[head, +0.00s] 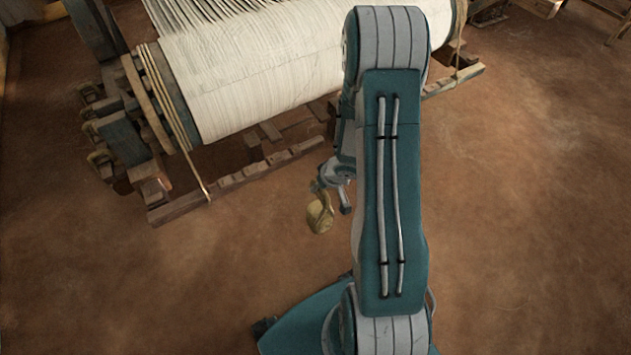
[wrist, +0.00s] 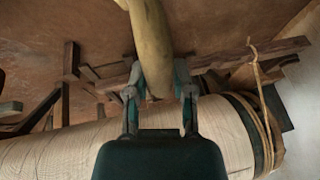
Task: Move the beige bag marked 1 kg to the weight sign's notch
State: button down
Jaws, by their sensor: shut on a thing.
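The beige bag (head: 320,215) hangs from my gripper (head: 328,184) in the head view, clear of the loom and above the brown floor. In the wrist view the bag (wrist: 151,42) runs from the top edge down between the two fingers of my gripper (wrist: 161,82), which are shut on its narrow end. I cannot read any 1 kg marking on it. I cannot make out a weight sign or a notch in either view.
The loom's large roller (head: 240,65), wound with pale threads, lies behind the bag. Its wooden frame (head: 150,190) and a toothed rail (head: 265,165) stand near the floor. A rope (head: 188,140) hangs at the roller's left end. The floor (head: 230,270) at left front is clear.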

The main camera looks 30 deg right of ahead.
jog(key=s, duration=0.7)
jog(key=shift+s+d+r, duration=0.15)
jog(key=shift+s+r, duration=0.05)
jog(key=shift+r, duration=0.2)
dwell(0.3)
dwell(0.6)
